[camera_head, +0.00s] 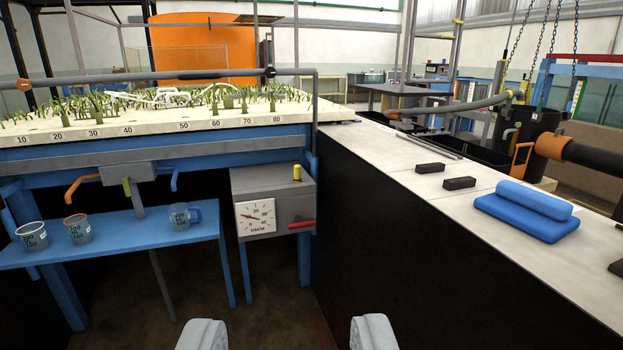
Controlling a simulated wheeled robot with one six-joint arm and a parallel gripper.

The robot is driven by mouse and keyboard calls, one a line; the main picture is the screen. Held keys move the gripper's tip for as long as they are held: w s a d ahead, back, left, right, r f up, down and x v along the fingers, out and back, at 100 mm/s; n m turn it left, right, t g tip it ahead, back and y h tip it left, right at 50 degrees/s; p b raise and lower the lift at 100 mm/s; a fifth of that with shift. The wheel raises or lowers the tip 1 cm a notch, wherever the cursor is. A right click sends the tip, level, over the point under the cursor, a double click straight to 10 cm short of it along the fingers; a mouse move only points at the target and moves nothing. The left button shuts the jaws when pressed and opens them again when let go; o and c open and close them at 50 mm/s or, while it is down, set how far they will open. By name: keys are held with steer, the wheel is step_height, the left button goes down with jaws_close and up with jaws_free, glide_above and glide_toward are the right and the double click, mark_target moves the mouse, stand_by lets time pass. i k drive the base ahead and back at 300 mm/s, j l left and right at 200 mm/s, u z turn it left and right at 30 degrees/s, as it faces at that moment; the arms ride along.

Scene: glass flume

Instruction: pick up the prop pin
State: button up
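I cannot tell for sure which thing is the prop pin. Thin metal rods (430,146) lie on the pale top of the long counter (385,165), beyond two dark blocks. A short yellow peg (297,173) stands upright on a grey gauge box (270,190). My gripper (288,334) shows as two grey fingertips at the bottom edge, wide apart, with nothing between them. It is well apart from the rods and the peg, on the near side of both.
A blue shelf (110,242) with three cups stands at left under a bed of green plants (150,105). A red lever (301,224) sticks out of the gauge box. Dark floor lies between shelf and counter.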

mark_target(297, 179)
steer(key=i+j, duration=0.1)
steer(key=i, duration=1.35)
steer(key=i+j+z, duration=0.1)
steer(key=i, duration=0.65)
